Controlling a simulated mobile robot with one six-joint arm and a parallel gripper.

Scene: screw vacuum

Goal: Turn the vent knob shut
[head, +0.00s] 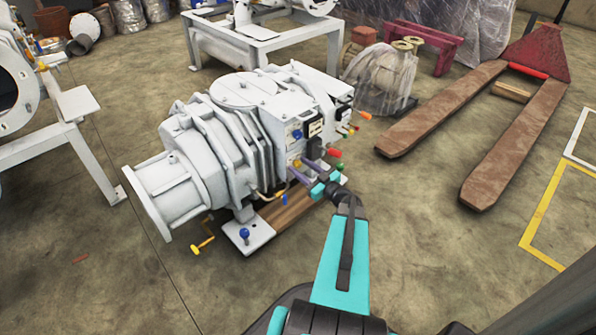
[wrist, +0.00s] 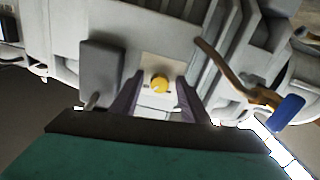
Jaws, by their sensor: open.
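The white screw vacuum pump (head: 215,135) stands on the floor in the head view. A round yellow knob (wrist: 159,84) sits on a pale plate on the pump's side in the wrist view; I take it as the vent knob, though no label can be read. It shows small in the head view (head: 297,163). My gripper (wrist: 160,92) has its two purple fingers apart, one on each side of the knob. Bare plate shows between knob and fingers, so it is not clamped. I cannot tell how deep the fingertips reach. The gripper also shows in the head view (head: 304,170).
A grey box (wrist: 100,73) is left of the knob. A brown pipe (wrist: 222,62) and blue handle (wrist: 288,110) are to the right. Red (head: 334,153) and orange (head: 365,116) handles stick out near my arm. A pallet jack (head: 515,150) stands right; floor between is clear.

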